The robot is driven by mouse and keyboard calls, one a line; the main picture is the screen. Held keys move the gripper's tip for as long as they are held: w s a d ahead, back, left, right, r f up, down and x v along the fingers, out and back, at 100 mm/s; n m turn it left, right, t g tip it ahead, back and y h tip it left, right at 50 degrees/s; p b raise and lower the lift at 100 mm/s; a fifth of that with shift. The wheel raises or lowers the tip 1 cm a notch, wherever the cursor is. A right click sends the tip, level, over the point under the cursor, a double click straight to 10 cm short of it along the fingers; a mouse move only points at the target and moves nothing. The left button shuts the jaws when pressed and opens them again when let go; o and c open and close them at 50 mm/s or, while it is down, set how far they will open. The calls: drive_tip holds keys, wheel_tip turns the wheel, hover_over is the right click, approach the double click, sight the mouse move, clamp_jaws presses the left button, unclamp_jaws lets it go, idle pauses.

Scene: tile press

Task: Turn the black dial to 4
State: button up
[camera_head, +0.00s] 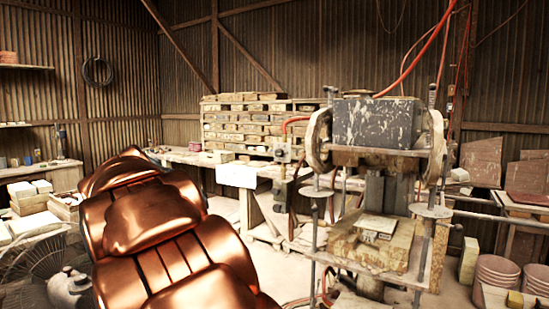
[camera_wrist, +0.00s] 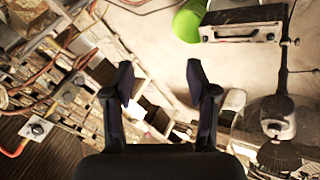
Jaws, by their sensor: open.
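A small grey control box (camera_head: 283,153) is fixed at the left side of the press (camera_head: 376,123), with a small dark round spot on its face that may be the black dial. It is too small for me to read any numbers or its setting. In the wrist view, a light plate with a small knob (camera_wrist: 38,129) shows at the lower left, seen at an angle. My gripper (camera_wrist: 160,80) is open and empty, its two dark fingers well apart. It is clear of the plate, which lies to its left. My gripper is not visible in the head view.
My copper-coloured arm fills the left foreground of the head view. Stacked wooden racks (camera_head: 245,127) stand on a bench behind. Red hoses (camera_head: 420,50) hang near the press. Buckets (camera_head: 494,277) stand at right. The wrist view shows a green object (camera_wrist: 188,22) and a grey case (camera_wrist: 242,28).

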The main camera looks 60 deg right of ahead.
drive_tip(key=w+d+r+m+h+b, duration=0.1)
drive_tip(key=w+d+r+h, duration=0.1)
drive_tip(key=w+d+r, duration=0.5)
drive_tip(key=w+d+r+m+h, duration=0.25)
drive_tip(key=w+d, duration=0.25)
drive_tip(key=d, duration=0.3)
drive_tip(key=m+h+b, duration=0.2)
drive_tip(key=m+h, duration=0.5)
drive_tip(key=m, duration=0.1)
approach(277, 153)
drive_tip(key=d, duration=0.2)
drive_tip(key=shift+g, duration=0.3)
drive_tip(key=d+p, duration=0.1)
drive_tip(key=d, duration=0.1)
drive_tip(key=d+p, duration=0.2)
drive_tip(key=d, duration=0.1)
drive_tip(key=shift+w+d+r, duration=0.15)
drive_tip(key=shift+d+r, duration=0.15)
drive_tip(key=shift+d+f+p, duration=0.2)
drive_tip(key=shift+d+p, duration=0.3)
drive_tip(key=shift+d, duration=0.15)
clamp_jaws()
